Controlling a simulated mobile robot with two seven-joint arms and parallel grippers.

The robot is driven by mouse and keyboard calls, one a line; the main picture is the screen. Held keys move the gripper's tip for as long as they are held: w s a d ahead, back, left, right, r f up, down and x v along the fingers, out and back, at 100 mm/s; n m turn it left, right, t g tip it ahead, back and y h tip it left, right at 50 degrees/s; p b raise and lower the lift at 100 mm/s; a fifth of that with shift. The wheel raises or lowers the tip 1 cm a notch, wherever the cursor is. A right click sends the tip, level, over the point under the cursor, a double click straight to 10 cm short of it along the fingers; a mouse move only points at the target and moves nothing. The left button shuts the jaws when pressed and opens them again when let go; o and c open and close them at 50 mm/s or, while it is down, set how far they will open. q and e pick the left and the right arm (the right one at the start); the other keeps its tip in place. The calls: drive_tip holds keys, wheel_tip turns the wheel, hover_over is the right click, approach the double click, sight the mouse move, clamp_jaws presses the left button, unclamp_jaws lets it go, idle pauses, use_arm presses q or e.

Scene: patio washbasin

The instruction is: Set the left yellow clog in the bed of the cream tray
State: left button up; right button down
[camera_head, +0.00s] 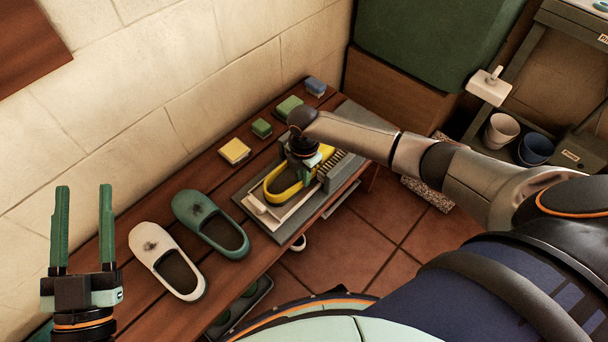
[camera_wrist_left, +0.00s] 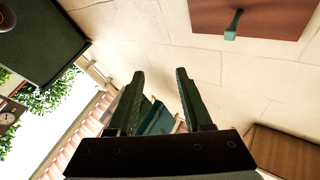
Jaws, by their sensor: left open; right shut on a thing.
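The yellow clog (camera_head: 283,196) is over the cream tray (camera_head: 284,213), within its outline in the head view. I cannot tell whether its sole touches the tray bed. My right gripper (camera_head: 309,163) is shut on the clog at its right end; the fingers are partly hidden by the wrist. My left gripper (camera_head: 85,190) is open and empty, raised at the far left, away from the clog and tray. Its two green fingers also show spread in the left wrist view (camera_wrist_left: 160,75), with nothing between them.
A grey mat (camera_head: 246,193) lies under the tray. A green clog (camera_head: 203,217) and a white clog (camera_head: 160,245) lie left on the wooden bench (camera_head: 150,312). A yellow sponge (camera_head: 234,151) and green blocks (camera_head: 289,106) line the wall side. A brush (camera_head: 331,165) is right of the clog.

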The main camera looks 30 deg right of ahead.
drive_tip(key=c, duration=0.9)
unclamp_jaws()
drive_tip(key=shift+r, duration=0.25)
wheel_tip(320, 180, up, 5)
drive_tip(key=shift+r+p, duration=0.2)
drive_tip(key=shift+p, duration=1)
use_arm(q)
drive_tip(key=s+f+n+g+y, duration=0.1)
drive_tip(key=s+f+g, duration=0.1)
drive_tip(key=f, duration=0.6)
drive_tip(key=s+f+n+g+y+p, duration=0.1)
drive_tip(key=s+f+n+g+y, duration=0.1)
drive_tip(key=f+g, duration=0.3)
drive_tip(key=s+f+n+g+y+p, duration=0.1)
drive_tip(key=f+g, duration=0.2)
drive_tip(key=f, duration=0.8)
drive_tip(key=shift+s+a+f+g+y, duration=0.3)
drive_tip(key=shift+s+a+f+g, duration=0.05)
drive_tip(key=shift+s+f+g, duration=0.05)
use_arm(e)
wheel_tip(320, 180, up, 7)
drive_tip(key=shift+f, duration=0.15)
